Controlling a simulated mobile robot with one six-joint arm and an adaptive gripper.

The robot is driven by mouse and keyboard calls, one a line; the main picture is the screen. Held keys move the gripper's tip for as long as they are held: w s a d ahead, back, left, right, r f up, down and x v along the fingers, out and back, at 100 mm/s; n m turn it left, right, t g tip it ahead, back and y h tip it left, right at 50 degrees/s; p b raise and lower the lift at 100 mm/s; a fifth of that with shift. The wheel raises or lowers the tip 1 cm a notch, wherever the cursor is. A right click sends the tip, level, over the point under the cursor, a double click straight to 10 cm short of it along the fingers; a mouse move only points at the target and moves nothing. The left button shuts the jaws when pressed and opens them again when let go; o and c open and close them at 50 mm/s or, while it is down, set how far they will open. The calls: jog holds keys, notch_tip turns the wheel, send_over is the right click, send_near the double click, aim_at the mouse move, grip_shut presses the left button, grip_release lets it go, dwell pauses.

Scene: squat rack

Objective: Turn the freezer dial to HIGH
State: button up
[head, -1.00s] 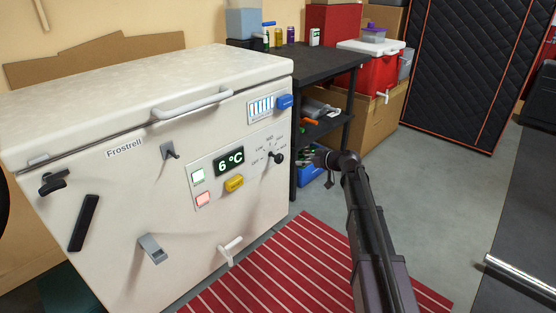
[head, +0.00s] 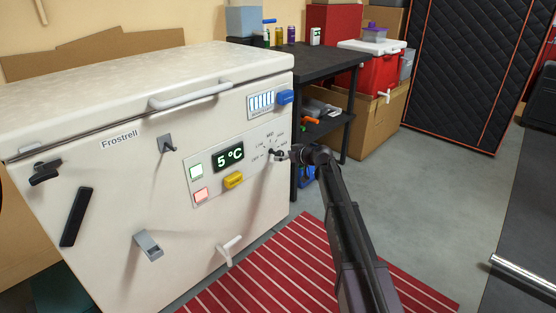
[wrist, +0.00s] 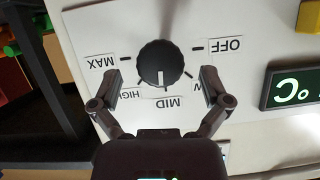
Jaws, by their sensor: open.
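The freezer (head: 110,180) is a white chest with a control panel. Its round black dial (wrist: 164,64) shows in the wrist view with labels OFF, MID, HIGH and MAX; the LOW label is mostly hidden by a finger. The left finger partly covers HIGH. In the head view my gripper (head: 285,155) hides part of the dial.
The temperature display (head: 228,157) reads 5 °C. A dark shelf table (head: 320,65) stands right of the freezer. A red striped mat (head: 310,270) covers the floor.

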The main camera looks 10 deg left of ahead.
jog(key=shift+x, duration=1.1)
jog(key=c, duration=1.2)
jog(key=shift+o, duration=0.2)
jog(key=shift+a, duration=0.4)
jog(key=shift+d+b, duration=0.3)
jog(key=shift+d, duration=0.05)
